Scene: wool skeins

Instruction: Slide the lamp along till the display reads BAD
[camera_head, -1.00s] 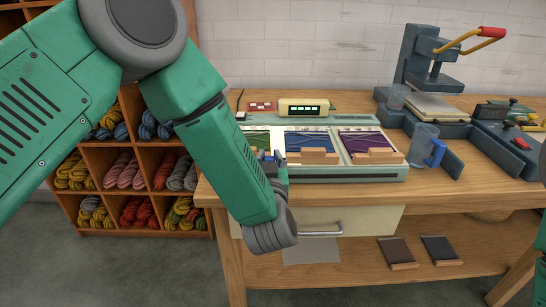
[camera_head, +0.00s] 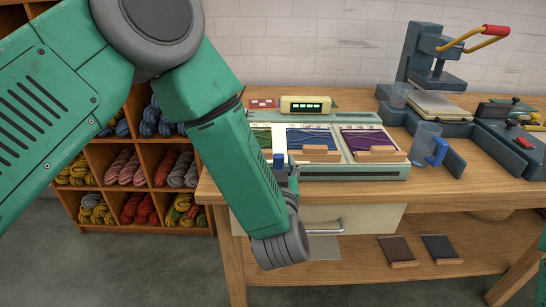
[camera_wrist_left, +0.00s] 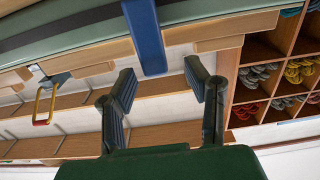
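The display (camera_head: 306,105) is a small cream box with lit green-white marks at the back of the pale green tray unit (camera_head: 355,172). Its marks are too small to read. No lamp can be made out for certain. A blue upright piece (camera_head: 279,160) stands at the unit's front left, partly hidden by my arm; a blue bar (camera_wrist_left: 147,35), probably the same piece, shows in the left wrist view. My left gripper (camera_wrist_left: 160,70) is open, with the bar just beyond and between its fingertips, not clamped. In the head view my forearm hides most of that gripper. My right gripper is out of view.
Green, blue (camera_head: 312,138) and purple (camera_head: 368,140) panels with wooden blocks lie in the unit. Wool shelves (camera_head: 130,165) stand left. The workbench's front edge (camera_head: 450,198) is bare.

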